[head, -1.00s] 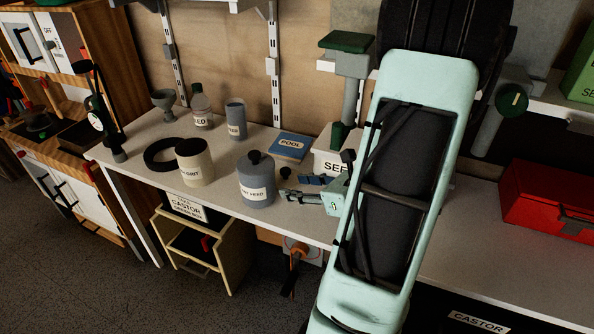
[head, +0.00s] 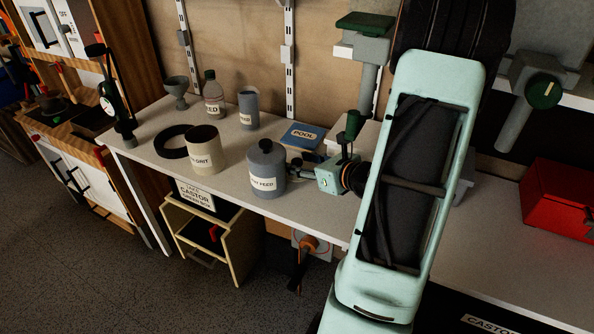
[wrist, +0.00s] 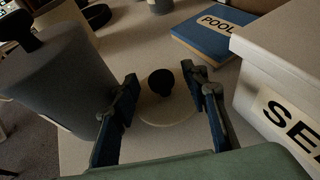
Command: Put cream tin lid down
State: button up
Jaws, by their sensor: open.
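The cream tin lid (wrist: 168,108), a cream disc with a black knob (wrist: 161,82), lies flat on the bench as far as the wrist view shows. My gripper (wrist: 159,76) is open, with one blue-and-black finger on each side of the lid and knob. I cannot tell whether either finger touches the lid's rim. In the head view my gripper (head: 305,163) is low over the bench, right of the grey feed tin, and the lid is not clearly visible there. The cream grit tin (head: 205,152) stands upright and uncovered, left of the grey feed tin.
The lidded grey feed tin (head: 266,170) stands close left of my gripper, also in the wrist view (wrist: 65,75). A blue POOL book (wrist: 208,32) and white box (wrist: 270,60) are close on the right. A black ring (head: 172,142) lies behind the grit tin.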

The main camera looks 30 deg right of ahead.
jog(key=shift+x, duration=0.85)
jog(key=shift+c, duration=0.5)
jog(key=c, duration=1)
